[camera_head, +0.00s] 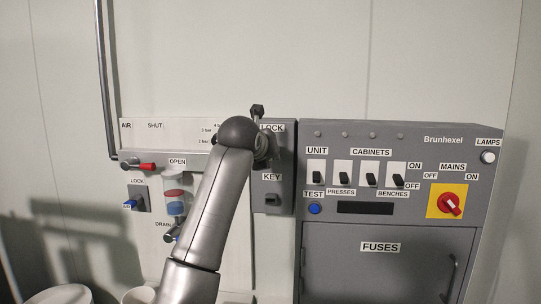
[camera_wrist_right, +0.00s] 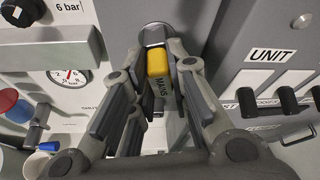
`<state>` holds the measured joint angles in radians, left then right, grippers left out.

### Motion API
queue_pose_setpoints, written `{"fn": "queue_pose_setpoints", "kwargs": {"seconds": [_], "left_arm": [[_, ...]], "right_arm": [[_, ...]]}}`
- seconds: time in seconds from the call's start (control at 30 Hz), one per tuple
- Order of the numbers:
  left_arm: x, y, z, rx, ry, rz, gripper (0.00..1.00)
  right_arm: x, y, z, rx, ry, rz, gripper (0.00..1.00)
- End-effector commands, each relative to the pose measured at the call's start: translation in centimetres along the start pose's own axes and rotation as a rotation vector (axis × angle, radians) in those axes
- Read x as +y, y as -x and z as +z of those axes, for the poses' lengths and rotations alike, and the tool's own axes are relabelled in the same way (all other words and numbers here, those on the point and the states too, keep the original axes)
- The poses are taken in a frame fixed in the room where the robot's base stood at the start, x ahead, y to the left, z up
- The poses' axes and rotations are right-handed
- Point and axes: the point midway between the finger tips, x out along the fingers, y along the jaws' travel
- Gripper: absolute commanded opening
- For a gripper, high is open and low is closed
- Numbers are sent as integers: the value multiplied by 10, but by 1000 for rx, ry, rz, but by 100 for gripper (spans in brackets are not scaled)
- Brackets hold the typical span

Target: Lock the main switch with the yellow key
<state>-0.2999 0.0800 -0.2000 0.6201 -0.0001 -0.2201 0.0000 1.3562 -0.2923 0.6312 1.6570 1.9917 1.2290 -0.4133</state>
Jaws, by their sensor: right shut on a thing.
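The yellow key (camera_wrist_right: 158,64), marked MAINS, is between the fingers of my right gripper (camera_wrist_right: 166,72), which is shut on it. A round grey metal piece (camera_wrist_right: 154,34) shows just beyond the key; I cannot tell whether the key sits in it. In the head view my right arm reaches up to the grey LOCK and KEY panel (camera_head: 285,175) and hides the key. The main switch (camera_head: 450,205) is a red knob on a yellow plate at the right, between OFF and ON labels. My left gripper is not in view.
The grey Brunhexel cabinet (camera_head: 395,152) has several black toggle switches, a blue TEST button (camera_head: 315,208) and a FUSES door (camera_head: 385,275). A pressure gauge (camera_wrist_right: 69,78) is close by.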

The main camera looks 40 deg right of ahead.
Motion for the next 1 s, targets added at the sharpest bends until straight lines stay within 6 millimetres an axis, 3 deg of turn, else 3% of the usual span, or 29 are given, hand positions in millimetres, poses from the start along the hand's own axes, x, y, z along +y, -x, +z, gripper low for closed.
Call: {"fn": "queue_pose_setpoints", "kwargs": {"seconds": [0.4, 0.8, 1.0], "left_arm": [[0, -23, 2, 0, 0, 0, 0], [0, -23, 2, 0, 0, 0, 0], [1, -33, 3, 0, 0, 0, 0]], "right_arm": [[0, -1, -3, 4, -244, 92, 0], [-1, 0, -1, 3, -274, 102, 0], [-2, -1, -3, 1, -348, 128, 0]]}}
